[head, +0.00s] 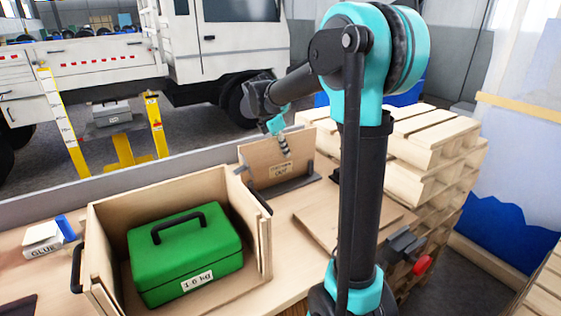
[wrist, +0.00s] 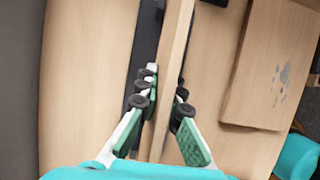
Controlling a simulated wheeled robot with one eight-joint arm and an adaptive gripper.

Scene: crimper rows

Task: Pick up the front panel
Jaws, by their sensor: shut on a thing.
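The front panel (head: 262,158), a thin upright wooden board with a small label too small to read surely, stands in a dark slotted holder (head: 286,187) on the bench, right of the wooden crate. My gripper (head: 284,144) reaches down over its top edge. In the wrist view the panel's edge (wrist: 177,42) runs between the two fingers, and my gripper (wrist: 166,85) is shut on it, one finger on each side. The panel's lower edge is at the holder; I cannot tell whether it is lifted at all.
The wooden crate (head: 256,228) holds a green box (head: 185,255) marked 1.6 kg. A flat wooden board (head: 318,232) lies right of the holder. A glue box (head: 42,240) is at the left. Stacked pallets (head: 440,150) stand behind at the right.

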